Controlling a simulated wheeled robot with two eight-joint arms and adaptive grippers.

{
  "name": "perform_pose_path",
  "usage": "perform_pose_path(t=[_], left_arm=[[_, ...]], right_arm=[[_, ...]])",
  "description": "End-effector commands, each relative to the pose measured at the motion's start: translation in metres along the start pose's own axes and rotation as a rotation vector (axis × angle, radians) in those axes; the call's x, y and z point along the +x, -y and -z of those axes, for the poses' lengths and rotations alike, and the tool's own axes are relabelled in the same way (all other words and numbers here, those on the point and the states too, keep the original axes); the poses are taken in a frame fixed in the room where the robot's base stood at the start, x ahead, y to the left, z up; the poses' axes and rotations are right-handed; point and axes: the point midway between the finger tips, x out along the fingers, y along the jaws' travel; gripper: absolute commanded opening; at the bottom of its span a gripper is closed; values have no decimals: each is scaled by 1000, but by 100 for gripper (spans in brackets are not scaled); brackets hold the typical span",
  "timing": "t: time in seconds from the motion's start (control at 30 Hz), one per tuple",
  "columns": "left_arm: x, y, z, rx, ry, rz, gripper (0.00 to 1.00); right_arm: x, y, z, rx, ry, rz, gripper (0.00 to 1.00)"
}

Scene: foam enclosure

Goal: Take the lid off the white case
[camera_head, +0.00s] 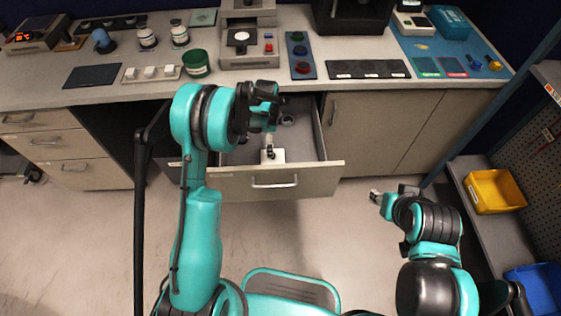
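A small white box-like object, which looks like the white case (278,156), sits in the open drawer (225,158) near its front. A small dark part and a pale upright part show on top; I cannot tell whether these are its lid. My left gripper (271,110) is over the back part of the drawer, above and behind the white object in the picture, and looks apart from it. Its fingers are dark and overlapped by the wrist, so its opening is unclear. My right gripper (376,196) is over the floor, right of the drawer, with its fingers too small to read.
The drawer front with its handle (274,184) juts out below the counter (290,80). Jars, a green tin (196,63), switch panels and a blue mat (440,45) occupy the counter. A yellow bin (495,191) stands on the right shelf. The floor between is clear.

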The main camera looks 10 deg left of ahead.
Motion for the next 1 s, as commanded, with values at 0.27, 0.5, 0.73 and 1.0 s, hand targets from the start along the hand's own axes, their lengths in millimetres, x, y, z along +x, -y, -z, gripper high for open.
perform_pose_path(t=[0.27,0.5,0.73,1.0], left_arm=[[32,1,0,20,3,-9,100],[58,-3,1,19,2,-8,100],[86,-5,1,18,2,-8,100],[84,-5,1,18,2,-8,82]], right_arm=[[8,0,-5,0,0,0,40],[19,0,-14,0,0,0,40],[30,0,-21,0,0,0,40],[28,0,-20,0,0,0,40]])
